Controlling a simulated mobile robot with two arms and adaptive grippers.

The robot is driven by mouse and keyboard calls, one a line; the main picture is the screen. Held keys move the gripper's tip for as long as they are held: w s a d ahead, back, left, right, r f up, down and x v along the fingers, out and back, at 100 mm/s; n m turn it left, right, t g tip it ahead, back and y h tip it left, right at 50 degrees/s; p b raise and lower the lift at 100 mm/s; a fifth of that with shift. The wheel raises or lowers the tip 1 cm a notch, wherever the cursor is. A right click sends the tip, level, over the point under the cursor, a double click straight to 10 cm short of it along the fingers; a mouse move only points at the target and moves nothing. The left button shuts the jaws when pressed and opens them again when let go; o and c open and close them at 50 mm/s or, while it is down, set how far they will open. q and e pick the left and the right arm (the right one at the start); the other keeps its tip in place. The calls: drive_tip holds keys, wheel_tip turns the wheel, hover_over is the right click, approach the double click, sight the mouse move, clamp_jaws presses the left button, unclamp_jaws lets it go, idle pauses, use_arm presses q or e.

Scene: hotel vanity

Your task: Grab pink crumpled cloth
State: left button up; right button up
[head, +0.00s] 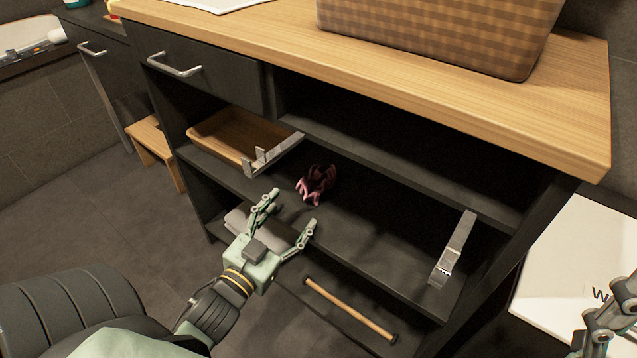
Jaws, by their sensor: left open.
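The pink crumpled cloth (316,184) lies on the middle shelf of the dark vanity, partly in shadow. It is dark toward the back and pink at the front. My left gripper (290,210) is open and empty in front of that shelf, with its fingers pointing toward the cloth. It shows just below the cloth in the picture, apart from it. Part of my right gripper (610,330) shows at the lower right edge, cut off by the frame, and its fingers cannot be made out clearly.
A wooden tray (220,140) and a metal bracket (275,152) are left of the cloth. A grey strap-like object (455,250) is at the shelf's right. The shelf above (400,165) overhangs. A wooden rod (350,309) and a grey rolled item (262,226) lie below. A checked basket (440,35) stands on the countertop.

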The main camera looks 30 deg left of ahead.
sight(305, 197)
use_arm(q)
drive_tip(key=w, duration=0.3)
drive_tip(key=w+b, duration=0.1)
drive_tip(key=w, duration=0.2)
drive_tip(key=w+b, duration=0.1)
drive_tip(key=w, duration=0.2)
drive_tip(key=shift+a, duration=0.35)
drive_tip(key=shift+s, duration=0.1)
drive_tip(key=c, duration=1.1)
